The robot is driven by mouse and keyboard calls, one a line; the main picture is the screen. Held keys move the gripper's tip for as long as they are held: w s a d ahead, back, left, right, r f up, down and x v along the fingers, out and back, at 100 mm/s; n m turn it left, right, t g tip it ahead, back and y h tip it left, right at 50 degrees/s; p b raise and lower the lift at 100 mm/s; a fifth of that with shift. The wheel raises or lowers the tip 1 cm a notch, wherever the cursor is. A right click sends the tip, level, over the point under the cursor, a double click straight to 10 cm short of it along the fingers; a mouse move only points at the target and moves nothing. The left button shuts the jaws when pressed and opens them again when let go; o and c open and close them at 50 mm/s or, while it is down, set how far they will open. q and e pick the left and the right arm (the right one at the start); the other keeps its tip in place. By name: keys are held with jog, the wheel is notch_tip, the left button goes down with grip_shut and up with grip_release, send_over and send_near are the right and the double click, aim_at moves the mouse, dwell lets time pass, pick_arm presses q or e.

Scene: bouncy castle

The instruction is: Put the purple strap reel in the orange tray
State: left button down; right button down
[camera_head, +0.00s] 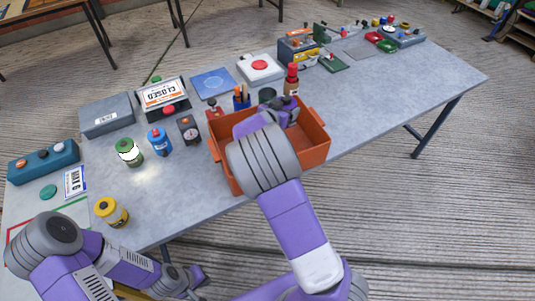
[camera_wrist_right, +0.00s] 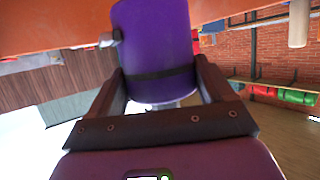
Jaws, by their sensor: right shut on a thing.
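The orange tray (camera_head: 318,155) stands on the grey table near its front edge. My right gripper (camera_head: 290,112) is over the tray's inside, and my right arm hides much of the tray. In the right wrist view it is shut on the purple strap reel (camera_wrist_right: 153,50), a purple cylinder with a dark band between the two fingers. An orange surface (camera_wrist_right: 50,25) fills the top of that view close by the reel. Whether the reel touches the tray floor cannot be told. My left gripper (camera_head: 192,282) is low at the front, below the table edge, with its fingers unclear.
Yellow (camera_head: 112,212), green (camera_head: 128,152) and blue (camera_head: 160,141) canisters stand left of the tray. The table right of the tray (camera_head: 400,100) is clear.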

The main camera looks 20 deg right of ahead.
jog(key=shift+w+d+f+m+g, duration=0.1)
jog(key=shift+w+d+m+g, duration=0.1)
jog(key=shift+m+g, duration=0.2)
jog(key=shift+f+h+b, duration=0.2)
jog(key=shift+h+b, duration=0.1)
notch_tip(320, 180, down, 10)
jog(key=b, duration=0.5)
jog(key=shift+r, duration=0.2)
grip_release()
jog(key=shift+f, duration=0.2)
